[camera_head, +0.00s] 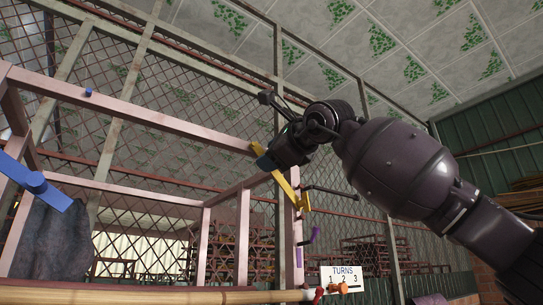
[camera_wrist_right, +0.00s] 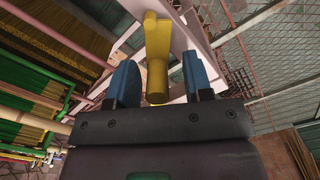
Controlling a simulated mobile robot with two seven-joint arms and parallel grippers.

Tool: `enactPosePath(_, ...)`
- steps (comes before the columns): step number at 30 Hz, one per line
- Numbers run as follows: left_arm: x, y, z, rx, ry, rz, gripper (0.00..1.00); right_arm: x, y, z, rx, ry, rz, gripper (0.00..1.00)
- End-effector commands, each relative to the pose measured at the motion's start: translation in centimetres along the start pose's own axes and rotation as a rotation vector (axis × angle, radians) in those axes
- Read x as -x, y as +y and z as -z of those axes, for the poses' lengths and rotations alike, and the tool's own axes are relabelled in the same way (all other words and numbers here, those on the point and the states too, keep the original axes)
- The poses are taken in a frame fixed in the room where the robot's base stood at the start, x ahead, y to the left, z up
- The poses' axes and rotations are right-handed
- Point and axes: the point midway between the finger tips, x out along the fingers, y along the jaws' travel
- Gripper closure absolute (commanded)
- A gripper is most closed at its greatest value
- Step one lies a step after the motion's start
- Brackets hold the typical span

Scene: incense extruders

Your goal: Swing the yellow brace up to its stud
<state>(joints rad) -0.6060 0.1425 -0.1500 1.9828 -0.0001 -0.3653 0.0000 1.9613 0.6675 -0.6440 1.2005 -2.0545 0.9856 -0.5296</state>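The yellow brace (camera_head: 287,187) slopes across the right corner of the pink frame (camera_head: 150,118), from the post up towards the top beam. My right gripper (camera_head: 265,162) is at the brace's upper end and hides part of it. In the right wrist view, a yellow round handle (camera_wrist_right: 157,75) stands between the two blue fingers (camera_wrist_right: 160,82). The fingers are apart, with a gap on each side of the handle. I cannot make out a yellow stud; the gripper may cover it. My left gripper is not in view.
A blue brace (camera_head: 35,183) is at the left of the frame, and a small blue stud (camera_head: 88,92) sits on the top beam. Wire mesh stands behind.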

Motion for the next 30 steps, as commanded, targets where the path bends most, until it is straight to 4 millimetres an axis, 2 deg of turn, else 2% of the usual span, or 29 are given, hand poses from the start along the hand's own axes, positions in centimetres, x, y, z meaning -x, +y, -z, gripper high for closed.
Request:
enactPosePath(7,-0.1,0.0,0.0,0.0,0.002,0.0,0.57,0.0,0.2,0.1,-0.002,0.001,-0.004,0.54)
enactPosePath(11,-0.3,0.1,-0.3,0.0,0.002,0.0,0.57,1.0,0.2,0.1,-0.001,0.0,-0.002,0.54)
enactPosePath(24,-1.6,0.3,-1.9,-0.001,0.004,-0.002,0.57,8.5,0.2,0.2,0.0,0.001,0.0,0.54)
enactPosePath(30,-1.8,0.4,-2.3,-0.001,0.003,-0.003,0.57,10.4,0.1,0.1,-0.001,0.001,-0.001,0.54)
